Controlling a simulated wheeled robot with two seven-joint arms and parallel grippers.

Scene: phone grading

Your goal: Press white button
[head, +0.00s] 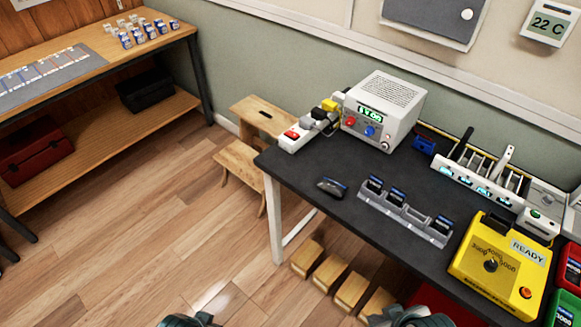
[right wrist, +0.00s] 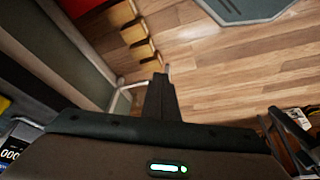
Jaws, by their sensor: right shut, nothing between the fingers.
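The white power supply (head: 384,110) stands on the dark table with a lit green display. Its front has a red knob, a blue knob and a small pale round control (head: 386,146), which may be the white button; I cannot tell for sure. My right gripper (right wrist: 160,84) is shut and empty in the right wrist view, over the floor. In the head view only part of my right arm's end (head: 408,317) shows at the bottom edge, well short of the power supply. A dark part of my left arm (head: 188,320) shows at the bottom; its jaw state is hidden.
A power strip (head: 296,141) is left of the power supply. Table front left is clear.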

